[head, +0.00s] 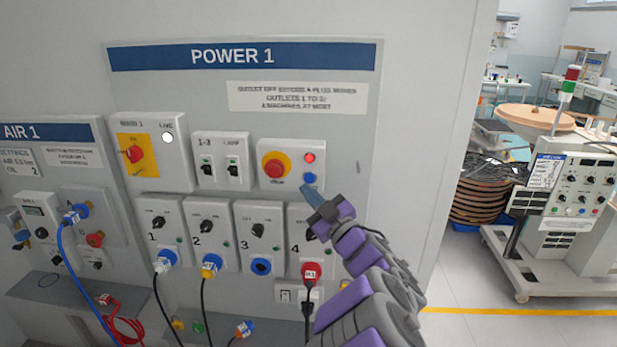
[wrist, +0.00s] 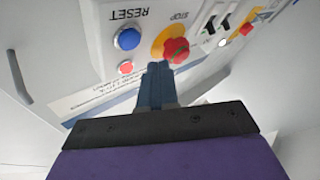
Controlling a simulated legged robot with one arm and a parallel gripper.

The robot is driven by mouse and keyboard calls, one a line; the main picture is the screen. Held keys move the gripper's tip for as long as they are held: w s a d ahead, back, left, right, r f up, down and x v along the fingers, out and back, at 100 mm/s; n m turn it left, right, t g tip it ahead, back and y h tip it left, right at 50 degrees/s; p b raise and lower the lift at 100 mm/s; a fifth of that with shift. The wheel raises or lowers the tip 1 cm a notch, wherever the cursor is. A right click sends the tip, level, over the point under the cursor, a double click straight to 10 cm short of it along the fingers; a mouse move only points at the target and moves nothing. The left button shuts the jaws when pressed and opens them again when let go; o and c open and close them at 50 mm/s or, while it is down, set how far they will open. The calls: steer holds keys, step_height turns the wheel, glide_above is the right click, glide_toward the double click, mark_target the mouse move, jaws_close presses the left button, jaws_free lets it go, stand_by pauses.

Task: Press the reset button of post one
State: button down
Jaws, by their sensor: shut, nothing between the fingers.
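The POWER 1 panel (head: 130,85) carries a white box (head: 263,180) with a blue reset button (head: 309,177) at its lower right. The blue button (wrist: 129,38) also shows in the wrist view beside the word RESET. On the same box are a red stop knob (head: 275,168) on a yellow ring and a lit red lamp (head: 309,158). My gripper (head: 305,186) is shut and empty. In the head view its tips are just below the blue button. In the wrist view my gripper (wrist: 158,66) points beside the stop knob (wrist: 176,50); contact cannot be told.
Outlet boxes (head: 205,229) with plugs and cables hang below. A red-yellow main switch (head: 134,152) and lamp switches (head: 220,168) are to the left. The AIR 1 panel (head: 45,133) is farther left. A wheeled machine (head: 575,200) stands at the right.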

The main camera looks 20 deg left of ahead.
mark_target(309, 178)
steer(key=shift+w+a+p, duration=0.25)
steer(key=shift+w+p, duration=0.15)
steer(key=shift+w, duration=0.7)
steer(key=shift+w, duration=0.1)
stand_by(1.2)
steer(key=shift+w+r+p, duration=0.1)
steer(key=shift+w+p, duration=0.15)
steer(key=shift+p, duration=0.05)
steer(key=shift+w+a, duration=0.1)
steer(key=shift+w, duration=0.25)
stand_by(0.7)
steer(key=shift+s, duration=0.8)
